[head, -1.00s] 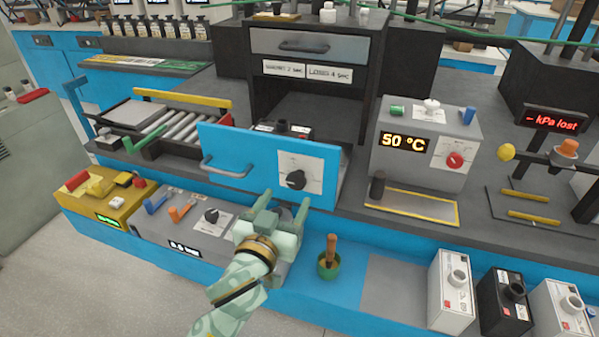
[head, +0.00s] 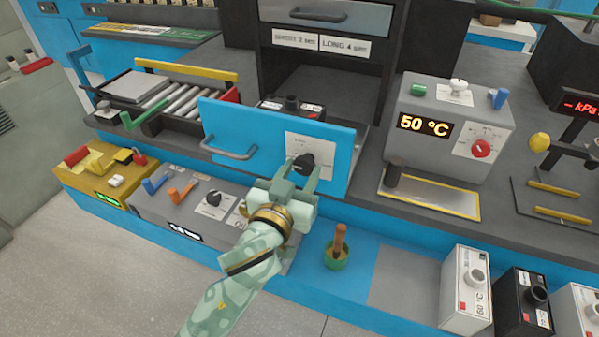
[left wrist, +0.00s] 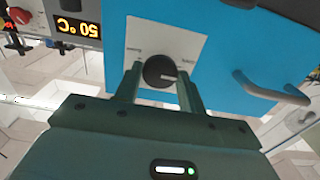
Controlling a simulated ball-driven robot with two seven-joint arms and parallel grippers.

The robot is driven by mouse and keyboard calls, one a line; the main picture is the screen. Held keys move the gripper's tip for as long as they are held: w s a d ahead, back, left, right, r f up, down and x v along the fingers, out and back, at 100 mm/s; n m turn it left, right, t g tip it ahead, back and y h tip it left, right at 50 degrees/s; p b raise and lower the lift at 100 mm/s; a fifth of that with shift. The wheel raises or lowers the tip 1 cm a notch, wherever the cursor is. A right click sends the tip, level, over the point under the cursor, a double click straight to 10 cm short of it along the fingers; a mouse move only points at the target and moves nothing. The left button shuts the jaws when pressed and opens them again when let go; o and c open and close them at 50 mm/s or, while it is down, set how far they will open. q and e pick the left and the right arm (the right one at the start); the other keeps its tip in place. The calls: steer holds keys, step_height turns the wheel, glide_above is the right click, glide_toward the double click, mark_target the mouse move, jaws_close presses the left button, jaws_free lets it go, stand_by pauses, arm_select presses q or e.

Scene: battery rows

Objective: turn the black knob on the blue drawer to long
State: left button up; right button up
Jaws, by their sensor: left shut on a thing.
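The blue drawer (head: 255,140) stands pulled out below the black cabinet. Its front carries a white label plate (head: 325,150) with the black knob (head: 303,163) on it. My left gripper (head: 300,175) has its two fingers on either side of the knob and is shut on it. In the left wrist view the black knob (left wrist: 160,71) sits between the fingertips, with a pale pointer line toward the picture's right. The plate's markings are too small to read. My right gripper is not in view.
A drawer handle (head: 228,149) sticks out left of the knob. A grey 50 °C box (head: 450,150) stands to the right. A green pot with a wooden handle (head: 338,258) is on the blue ledge below. A grey console (head: 185,205) is at lower left.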

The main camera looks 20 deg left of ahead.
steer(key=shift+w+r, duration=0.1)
arm_select(q)
steer(key=shift+s+r+m+p, duration=0.1)
steer(key=shift+r+m+p, duration=0.1)
steer(key=shift+m+p, duration=2.2)
steer(key=m+p, duration=0.2)
steer(key=m, duration=0.1)
steer(key=shift+f, duration=0.1)
steer(key=shift+f+m+p, duration=0.1)
steer(key=shift+m+p, duration=0.5)
steer(key=shift+m, duration=1.3)
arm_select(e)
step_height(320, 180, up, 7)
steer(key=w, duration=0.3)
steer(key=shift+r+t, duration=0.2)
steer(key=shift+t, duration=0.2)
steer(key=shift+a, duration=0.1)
arm_select(q)
steer(key=o, duration=1)
